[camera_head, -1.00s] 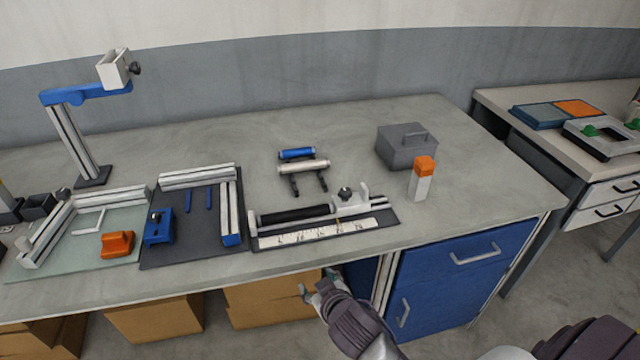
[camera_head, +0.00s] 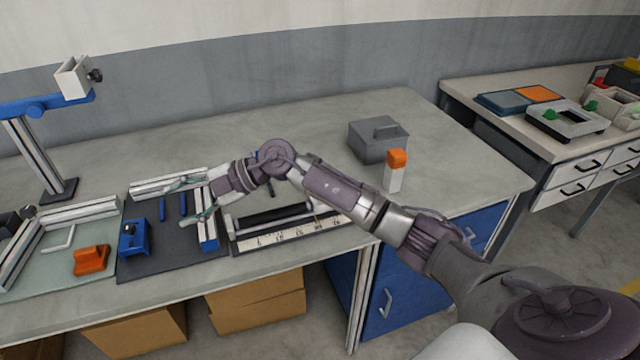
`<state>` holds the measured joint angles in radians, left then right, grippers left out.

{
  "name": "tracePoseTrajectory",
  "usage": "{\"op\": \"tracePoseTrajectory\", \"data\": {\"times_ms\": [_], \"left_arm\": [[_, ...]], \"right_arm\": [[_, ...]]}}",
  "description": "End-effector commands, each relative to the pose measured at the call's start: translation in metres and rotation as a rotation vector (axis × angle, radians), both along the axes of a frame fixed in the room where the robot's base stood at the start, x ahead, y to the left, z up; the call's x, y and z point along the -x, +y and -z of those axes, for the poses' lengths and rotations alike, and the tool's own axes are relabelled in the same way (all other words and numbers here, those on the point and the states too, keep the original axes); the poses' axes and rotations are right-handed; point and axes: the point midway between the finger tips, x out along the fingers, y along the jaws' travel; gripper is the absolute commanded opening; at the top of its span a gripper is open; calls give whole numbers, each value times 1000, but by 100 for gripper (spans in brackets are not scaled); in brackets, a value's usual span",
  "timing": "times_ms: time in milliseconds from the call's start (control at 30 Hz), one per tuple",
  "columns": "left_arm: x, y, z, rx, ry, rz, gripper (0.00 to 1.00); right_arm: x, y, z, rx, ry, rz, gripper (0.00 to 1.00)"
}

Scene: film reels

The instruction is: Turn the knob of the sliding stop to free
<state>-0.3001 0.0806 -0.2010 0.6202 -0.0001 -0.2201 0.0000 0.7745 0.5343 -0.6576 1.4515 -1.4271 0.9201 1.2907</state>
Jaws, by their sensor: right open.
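A blue block with a black knob (camera_head: 132,232) stands at the left edge of a dark board (camera_head: 165,262). The knob's setting is too small to read. My right gripper (camera_head: 175,206) is open and empty above this board, its fingers pointing left towards the blue block and apart from it. A ruler fixture (camera_head: 285,235) lies to the right of the board; my right arm crosses over it and hides its right end, where a white stop with a dark knob showed earlier. My left gripper is out of view.
An orange block (camera_head: 91,259) sits on a pale green plate (camera_head: 45,282) to the left. A blue-armed post (camera_head: 35,150) stands behind it. A grey lidded box (camera_head: 378,141) and an orange-topped white bottle (camera_head: 395,172) stand right of my arm.

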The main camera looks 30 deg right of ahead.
Motion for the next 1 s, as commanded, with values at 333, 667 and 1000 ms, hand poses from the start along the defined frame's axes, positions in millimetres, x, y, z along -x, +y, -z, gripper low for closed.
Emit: {"op": "tracePoseTrajectory", "data": {"times_ms": [333,667,1000], "left_arm": [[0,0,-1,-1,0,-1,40],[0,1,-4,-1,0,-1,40],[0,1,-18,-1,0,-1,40]], "right_arm": [[-9,-264,-20,873,621,386,61],[11,-315,-31,982,782,536,61],[11,-314,38,981,780,531,61]]}}
